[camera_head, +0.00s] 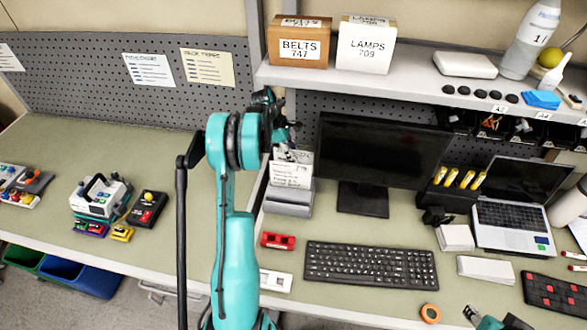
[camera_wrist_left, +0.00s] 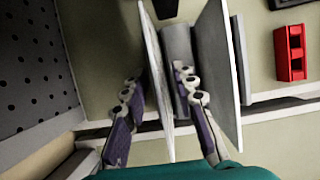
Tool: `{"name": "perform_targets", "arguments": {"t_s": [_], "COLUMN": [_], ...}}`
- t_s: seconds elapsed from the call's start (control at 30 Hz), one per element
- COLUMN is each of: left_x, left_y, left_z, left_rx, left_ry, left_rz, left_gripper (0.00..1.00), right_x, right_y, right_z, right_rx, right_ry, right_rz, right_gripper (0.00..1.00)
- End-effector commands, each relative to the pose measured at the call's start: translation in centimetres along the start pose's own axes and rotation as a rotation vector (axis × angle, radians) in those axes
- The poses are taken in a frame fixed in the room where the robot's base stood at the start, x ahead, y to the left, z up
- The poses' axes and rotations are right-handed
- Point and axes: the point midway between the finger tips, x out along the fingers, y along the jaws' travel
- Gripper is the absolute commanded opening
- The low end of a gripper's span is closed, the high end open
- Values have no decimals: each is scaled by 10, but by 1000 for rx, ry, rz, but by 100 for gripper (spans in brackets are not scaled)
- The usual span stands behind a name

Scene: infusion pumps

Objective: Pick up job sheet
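The job sheet (camera_head: 291,174) is a white printed card standing upright in a grey holder (camera_head: 288,202) left of the monitor. A second card edge (camera_head: 296,156) shows just behind it. My left gripper (camera_head: 287,140) is over the top of the cards. In the left wrist view, one thin card (camera_wrist_left: 156,70) stands between the two open fingers (camera_wrist_left: 158,92), with a gap visible to the left finger. The other card (camera_wrist_left: 220,70) is outside the right finger. My right gripper (camera_head: 486,318) shows only partly at the bottom edge; its fingers are unclear.
A monitor (camera_head: 378,150) stands close right of the holder. A red block (camera_head: 278,241) and a keyboard (camera_head: 370,264) lie in front. A shelf (camera_head: 400,80) with boxes overhangs behind. The bench (camera_head: 150,180) is clear between the holder and the devices at left.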

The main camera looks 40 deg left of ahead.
Motion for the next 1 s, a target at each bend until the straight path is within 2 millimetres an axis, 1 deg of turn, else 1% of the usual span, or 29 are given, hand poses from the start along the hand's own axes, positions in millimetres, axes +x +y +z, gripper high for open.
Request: {"name": "perform_targets", "arguments": {"t_s": [0.4, 0.43, 0.47, 0.5, 0.53, 1.0], "left_x": [1, 1, 1, 1, 1, 0], "left_y": [0, 0, 0, 0, 0, 0], "left_z": [-1, -1, 0, 0, 0, 0], "left_rx": [0, 0, 0, 0, 0, 0], "left_ry": [0, 0, 0, 0, 0, 0], "left_rz": [0, 0, 0, 0, 0, 0], "left_gripper": [28, 22, 14, 4, 0, 0], "right_x": [2, 2, 2, 2, 2, 0], "right_y": [0, 0, 0, 0, 0, 0], "right_z": [1, 1, 1, 1, 1, 0], "right_rx": [0, 0, 0, 0, 0, 0], "right_ry": [0, 0, 0, 0, 0, 0], "right_rz": [0, 0, 0, 0, 0, 0], "right_gripper": [40, 40, 40, 40, 40, 40]}}
